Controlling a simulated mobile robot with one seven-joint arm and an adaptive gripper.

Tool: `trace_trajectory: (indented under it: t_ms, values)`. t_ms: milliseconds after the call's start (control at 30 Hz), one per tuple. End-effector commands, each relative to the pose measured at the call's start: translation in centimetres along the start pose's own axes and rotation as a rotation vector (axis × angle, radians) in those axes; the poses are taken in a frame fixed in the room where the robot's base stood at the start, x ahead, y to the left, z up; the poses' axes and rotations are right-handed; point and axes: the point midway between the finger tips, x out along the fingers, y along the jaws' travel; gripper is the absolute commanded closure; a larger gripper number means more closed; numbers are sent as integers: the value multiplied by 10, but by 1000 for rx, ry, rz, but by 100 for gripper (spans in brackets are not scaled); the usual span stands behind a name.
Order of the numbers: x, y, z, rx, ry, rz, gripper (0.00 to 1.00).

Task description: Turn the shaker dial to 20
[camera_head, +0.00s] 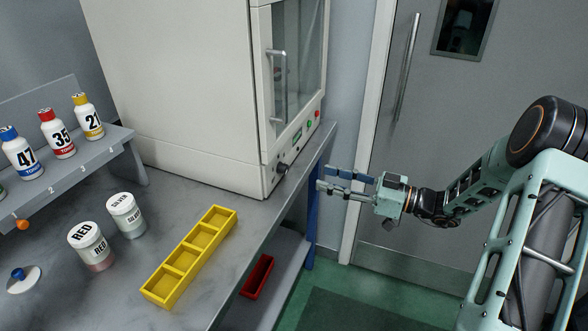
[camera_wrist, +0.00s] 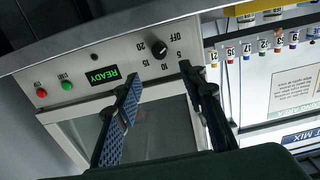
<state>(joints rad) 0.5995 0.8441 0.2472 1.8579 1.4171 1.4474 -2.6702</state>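The shaker dial is a black round knob (camera_wrist: 159,49) on the pale front panel of the shaker cabinet (camera_head: 200,80). OFF, 5, 10, 15 and 20 are printed around it. In the head view the dial (camera_head: 282,168) is low on the cabinet's front. I cannot tell clearly which mark the dial points at. My gripper (camera_head: 323,179) is open and empty, in front of the panel and to the right of the dial in the head view. In the wrist view the dial lies just beyond the two spread fingertips (camera_wrist: 159,70), apart from them.
The panel has a green READY display (camera_wrist: 103,76), a green button (camera_wrist: 67,86) and a red button (camera_wrist: 41,92). The cabinet door has a handle (camera_head: 277,90). The bench holds a yellow tray (camera_head: 163,291), jars (camera_head: 90,245) and a bottle rack (camera_head: 85,165).

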Motion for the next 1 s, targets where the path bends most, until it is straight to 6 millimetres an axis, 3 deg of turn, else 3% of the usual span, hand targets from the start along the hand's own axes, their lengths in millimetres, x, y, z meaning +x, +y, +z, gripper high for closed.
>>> trace_trajectory:
  t_ms: [500, 700, 1000]
  values:
    - [88, -1, 0, 1, -4, -4, 62]
    - [102, -1, 1, 1, -5, -2, 62]
    - [103, -1, 1, 1, -5, -2, 65]
